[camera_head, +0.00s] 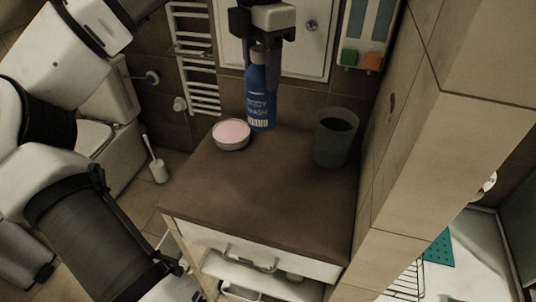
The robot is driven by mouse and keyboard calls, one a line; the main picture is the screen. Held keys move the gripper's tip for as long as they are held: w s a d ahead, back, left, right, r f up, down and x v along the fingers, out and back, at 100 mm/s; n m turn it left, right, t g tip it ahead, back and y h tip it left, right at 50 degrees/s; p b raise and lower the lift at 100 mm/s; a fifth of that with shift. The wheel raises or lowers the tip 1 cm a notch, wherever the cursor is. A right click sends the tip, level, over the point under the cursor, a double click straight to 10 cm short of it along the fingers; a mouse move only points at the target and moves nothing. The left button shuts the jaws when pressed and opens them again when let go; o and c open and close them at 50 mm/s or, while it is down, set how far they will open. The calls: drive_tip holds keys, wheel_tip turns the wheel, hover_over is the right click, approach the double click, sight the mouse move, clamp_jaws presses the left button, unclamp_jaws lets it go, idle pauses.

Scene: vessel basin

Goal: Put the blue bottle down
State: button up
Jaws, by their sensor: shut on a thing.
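The blue bottle (261,105) is upright at the back of the brown cabinet top (265,190), with white lettering and a barcode near its base. My gripper (261,62) is above it and shut on its upper part, with a finger on each side. The bottle's base is at the back edge of the top; I cannot tell whether it touches the surface. The bottle's cap is partly hidden by my gripper.
A round tin with a pink top (231,134) stands just left of the bottle. A dark green cup (336,137) stands to the right near the tiled wall (420,140). The middle and front of the cabinet top are clear. A towel radiator (194,60) is behind.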

sight(262, 103)
wheel_tip(262, 103, down, 19)
drive_tip(key=p, duration=0.2)
drive_tip(key=shift+s+f+p, duration=0.15)
drive_tip(key=shift+p, duration=0.25)
drive_tip(key=shift+f, duration=0.15)
drive_tip(key=o, duration=1.4)
wheel_tip(262, 103, up, 12)
drive_tip(key=shift+r+b, duration=0.2)
drive_tip(key=shift+b, duration=0.8)
